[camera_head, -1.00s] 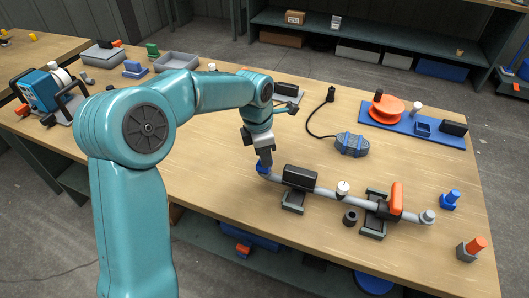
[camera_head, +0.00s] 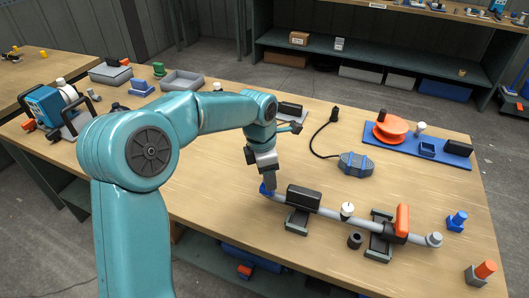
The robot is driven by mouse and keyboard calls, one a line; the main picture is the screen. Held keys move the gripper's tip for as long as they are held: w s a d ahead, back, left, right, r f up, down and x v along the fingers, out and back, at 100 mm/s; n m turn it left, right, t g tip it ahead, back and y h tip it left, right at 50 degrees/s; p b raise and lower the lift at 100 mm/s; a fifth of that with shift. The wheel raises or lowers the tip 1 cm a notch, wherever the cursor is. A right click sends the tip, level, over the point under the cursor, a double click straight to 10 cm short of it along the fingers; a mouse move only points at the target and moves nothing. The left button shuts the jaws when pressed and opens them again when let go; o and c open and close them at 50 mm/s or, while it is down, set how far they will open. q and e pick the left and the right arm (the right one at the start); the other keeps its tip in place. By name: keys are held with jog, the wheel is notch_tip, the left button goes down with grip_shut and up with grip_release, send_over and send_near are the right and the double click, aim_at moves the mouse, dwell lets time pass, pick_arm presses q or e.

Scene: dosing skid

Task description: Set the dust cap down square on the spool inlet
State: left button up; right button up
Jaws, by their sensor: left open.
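The spool is a grey pipe (camera_head: 330,213) lying across two dark stands on the table, with a black block, a white-topped gauge and an orange handle along it. A blue cap (camera_head: 266,189), which looks like the dust cap, is at its left end, the apparent inlet. Whether it sits square there is too small to tell. My left gripper (camera_head: 267,180) points down right over this cap, its jaws open. The fingertips are close to the cap, and I cannot tell if they touch it. My right gripper is not in view.
A grey-blue device (camera_head: 355,163) with a black cable lies behind the spool. A blue tray (camera_head: 405,139) with an orange reel is further back. A dark ring (camera_head: 355,241) and another blue piece (camera_head: 456,221) stand near the spool. The table's front edge is close to it.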

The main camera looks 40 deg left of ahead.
aim_at(261, 186)
pick_arm(q)
notch_tip(261, 186, up, 15)
jog(key=s+a+p, duration=0.1)
jog(key=p, duration=0.1)
jog(key=shift+s, duration=0.2)
jog(key=shift+s+a+f, duration=0.1)
dwell(0.3)
